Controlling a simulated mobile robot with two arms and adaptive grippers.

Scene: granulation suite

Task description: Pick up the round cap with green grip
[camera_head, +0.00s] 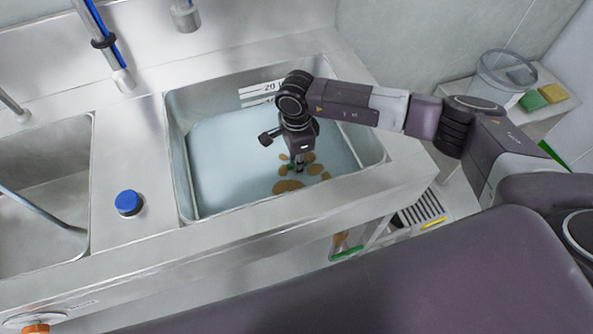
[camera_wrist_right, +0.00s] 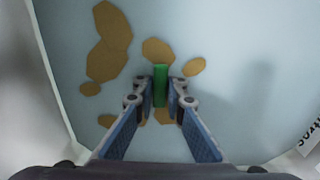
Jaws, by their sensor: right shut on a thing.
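The green grip of the cap (camera_wrist_right: 160,84) stands upright between the fingers of my right gripper (camera_wrist_right: 160,102) in the right wrist view. The fingers are shut on it, low in the right basin. The round part of the cap cannot be made out, being hidden or hard to tell from the brown patches around it. In the head view my right gripper (camera_head: 298,166) points down into the basin, and only a speck of green shows beside its tips. My left gripper is not in view.
The right basin (camera_head: 180,165) has steel walls, a bluish interior and brown patches (camera_head: 288,186). A blue round cap (camera_head: 128,202) sits on the counter between the basins. Taps (camera_head: 122,80) hang behind. A clear container (camera_head: 503,72), with green and yellow sponges, stands far right.

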